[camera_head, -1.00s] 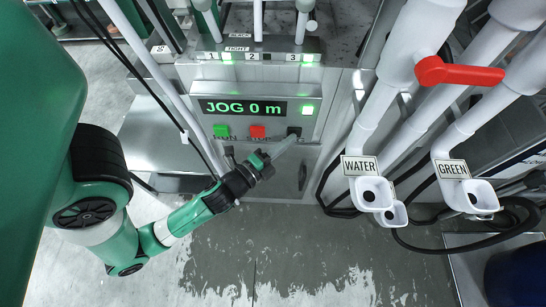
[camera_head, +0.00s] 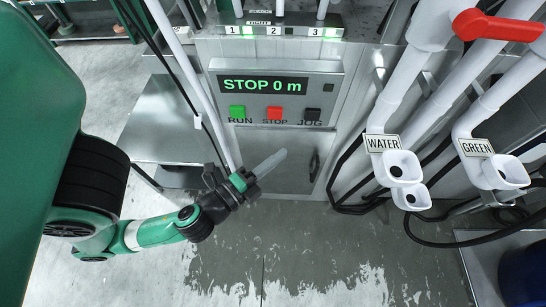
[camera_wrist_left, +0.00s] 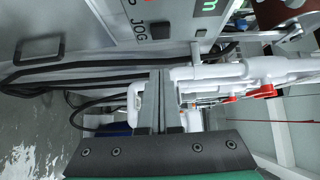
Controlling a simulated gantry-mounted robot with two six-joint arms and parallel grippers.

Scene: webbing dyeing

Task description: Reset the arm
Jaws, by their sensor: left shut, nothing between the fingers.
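My left arm comes in from the left in the head view. Its gripper (camera_head: 268,163) is shut and empty, in front of the lower cabinet door, below the control panel and apart from it. In the left wrist view the shut fingers (camera_wrist_left: 157,100) point up the picture. The control panel (camera_head: 340,85) has a green RUN button (camera_head: 237,112), a red STOP button (camera_head: 274,113) and a black JOG button (camera_head: 312,114). Its display (camera_head: 264,84) reads STOP 0 m. The JOG button also shows in the left wrist view (camera_wrist_left: 160,31). My right gripper does not show.
White pipes with a WATER sign (camera_head: 382,144) and a GREEN sign (camera_head: 477,148) end in white spouts at the right. A red valve handle (camera_head: 497,25) is at the upper right. Black hoses loop below the pipes. The wet grey floor (camera_head: 300,240) is clear.

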